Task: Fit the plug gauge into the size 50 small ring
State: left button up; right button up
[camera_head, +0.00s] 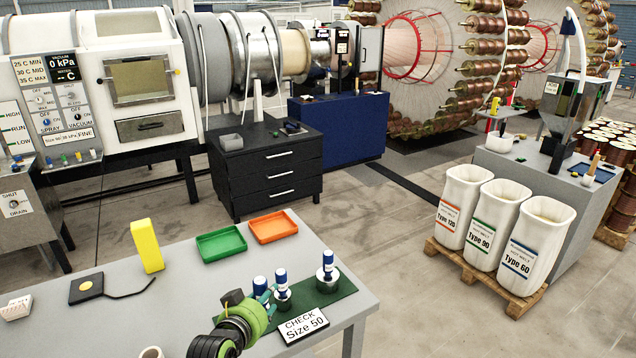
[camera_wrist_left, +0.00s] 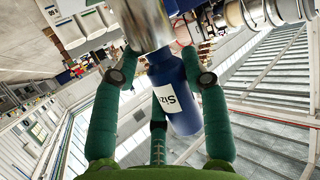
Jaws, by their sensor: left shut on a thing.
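My left gripper (camera_head: 268,296) is low over the dark green mat (camera_head: 342,288), among the blue-handled plug gauges. In the left wrist view its teal fingers (camera_wrist_left: 163,62) are shut around a blue handle (camera_wrist_left: 178,95) with a white label reading "Siz"; a metal cylinder (camera_wrist_left: 147,22) is at its far end. In the head view blue handles stand at the left (camera_head: 260,285) and middle (camera_head: 281,276); I cannot tell surely which is held. A metal ring or body (camera_head: 284,299) is below the middle one. Another blue handle (camera_head: 327,260) stands upright over a wider metal ring (camera_head: 328,280). My right gripper is not in view.
A "CHECK Size 50" sign (camera_head: 303,325) stands at the mat's front edge. A green tray (camera_head: 221,244), an orange tray (camera_head: 273,227), a yellow block (camera_head: 147,246) and a black device with a cable (camera_head: 87,288) are on the grey table. The table's middle is clear.

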pick_arm(q)
jog(key=s+a+f+m+g+h+b, duration=0.1)
jog(key=s+a+f+m+h+b, duration=0.25)
jog(key=s+a+b, duration=0.35)
jog(key=s+d+r+m+g+h+b, duration=0.1)
jog(key=s+d+m+g+h+b, duration=0.1)
jog(key=s, duration=0.5)
jog(key=s+d+r+m+g+h+b, duration=0.1)
jog(key=s+d+m+g+h+b, duration=0.1)
jog(key=s, duration=0.5)
jog(key=shift+r+m+h, duration=0.3)
jog(key=shift+m+h, duration=0.15)
jog(key=shift+m, duration=0.2)
